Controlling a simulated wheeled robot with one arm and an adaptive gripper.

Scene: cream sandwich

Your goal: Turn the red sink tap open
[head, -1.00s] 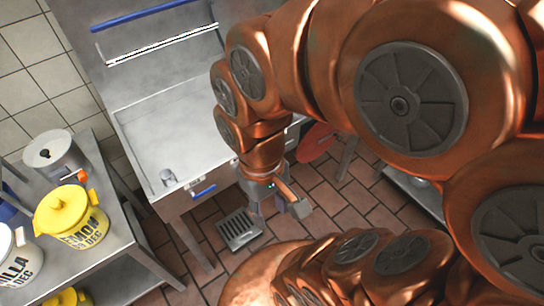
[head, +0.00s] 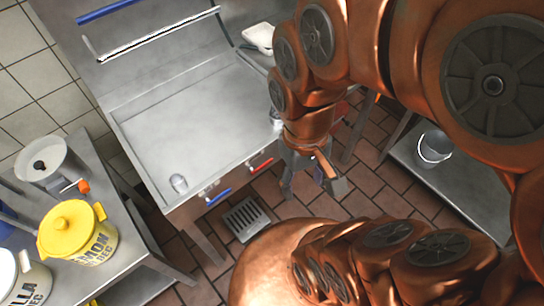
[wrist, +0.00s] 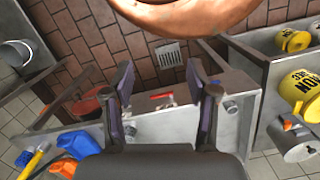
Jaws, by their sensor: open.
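The red sink tap (head: 261,164) sits on the front edge of the metal sink (head: 150,112), its red handle in plain view. A blue tap (head: 219,197) is on the same edge to its left. My gripper (head: 328,178) is in front of the sink, to the right of the red tap and apart from it. In the wrist view my gripper (wrist: 158,72) is open and empty, with its two fingers apart. The red tap handle (wrist: 162,96) shows between the fingers, beyond them.
A floor drain (head: 246,219) lies in the tiled floor. A low shelf with a metal bucket (head: 435,147) is at right. The floor before the sink is clear.

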